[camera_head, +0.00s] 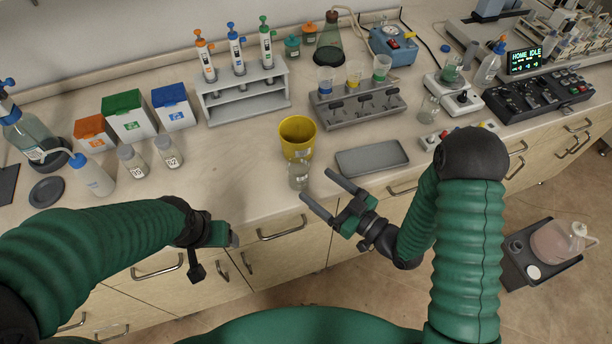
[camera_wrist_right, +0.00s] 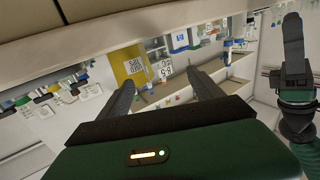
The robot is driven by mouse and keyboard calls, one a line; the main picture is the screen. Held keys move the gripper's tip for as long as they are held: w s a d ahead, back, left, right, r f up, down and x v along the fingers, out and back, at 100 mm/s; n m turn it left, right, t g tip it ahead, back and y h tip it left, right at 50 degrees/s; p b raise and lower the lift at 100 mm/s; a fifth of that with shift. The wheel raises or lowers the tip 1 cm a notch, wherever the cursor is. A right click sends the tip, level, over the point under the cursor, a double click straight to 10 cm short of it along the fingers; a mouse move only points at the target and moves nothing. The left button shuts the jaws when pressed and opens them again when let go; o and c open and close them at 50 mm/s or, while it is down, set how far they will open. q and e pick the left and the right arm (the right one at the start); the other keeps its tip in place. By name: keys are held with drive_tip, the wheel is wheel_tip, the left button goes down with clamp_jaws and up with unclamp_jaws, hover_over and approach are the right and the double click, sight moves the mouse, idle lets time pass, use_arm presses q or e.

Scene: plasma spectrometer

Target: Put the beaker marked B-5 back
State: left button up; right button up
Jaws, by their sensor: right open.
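A small clear glass beaker (camera_head: 298,176) with a pale label stands near the front edge of the bench, just in front of the yellow cup. In the right wrist view the label on the beaker (camera_wrist_right: 165,71) reads B-5, and it shows between the fingers. My right gripper (camera_head: 315,184) is open and empty, its two fingers pointing at the beaker from the right; they also show in the right wrist view (camera_wrist_right: 161,82). My left gripper (camera_head: 222,236) hangs at the front edge, left of the beaker; its fingers are not clear.
The yellow cup (camera_head: 298,139) stands right behind the beaker. A grey tray (camera_head: 372,158) lies to its right. A grey rack (camera_head: 357,115) with several coloured containers stands behind. Another glass beaker (camera_head: 428,109) stands further right.

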drive_tip(key=v, duration=0.5)
drive_tip(key=shift+s+d, duration=0.15)
idle(1.8)
